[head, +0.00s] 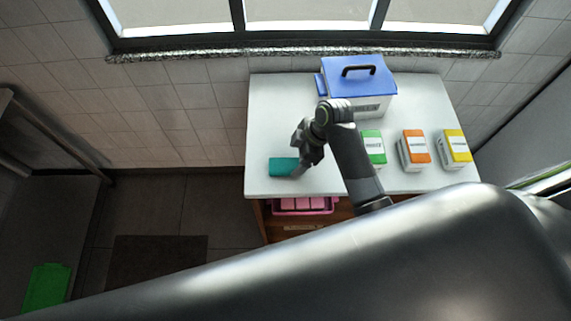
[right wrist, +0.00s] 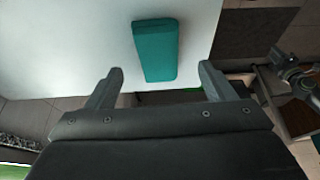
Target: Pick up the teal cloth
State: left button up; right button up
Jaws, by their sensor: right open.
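The teal cloth (head: 282,167) is a small folded block lying flat on the white table near its left front corner. It also shows in the right wrist view (right wrist: 155,50), beyond and between my fingers. My right gripper (head: 299,172) is at the cloth's right end in the head view. In the right wrist view my right gripper (right wrist: 160,80) is open, with one finger to each side of the cloth's line and nothing held. I cannot tell whether a fingertip touches the cloth. My left gripper does not show in the head view.
A white box with a blue lid (head: 358,78) stands at the table's back. Green (head: 374,146), orange (head: 415,148) and yellow (head: 455,146) containers stand to the right. A pink basket (head: 303,206) is below the tabletop (head: 268,110). The table's back left is clear.

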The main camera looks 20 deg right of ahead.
aim_at(289, 165)
jog(key=shift+w+a+f+p, duration=0.1)
jog(key=shift+a+f+p, duration=0.2)
jog(key=shift+f, duration=0.1)
jog(key=shift+p+x, duration=0.55)
jog(key=shift+x, duration=1.55)
jog(key=shift+w+d, duration=0.1)
jog(key=c, duration=1.1)
jog(key=shift+o, duration=0.2)
notch_tip(289, 165, up, 10)
jog(key=b, duration=0.1)
jog(key=shift+b, duration=0.4)
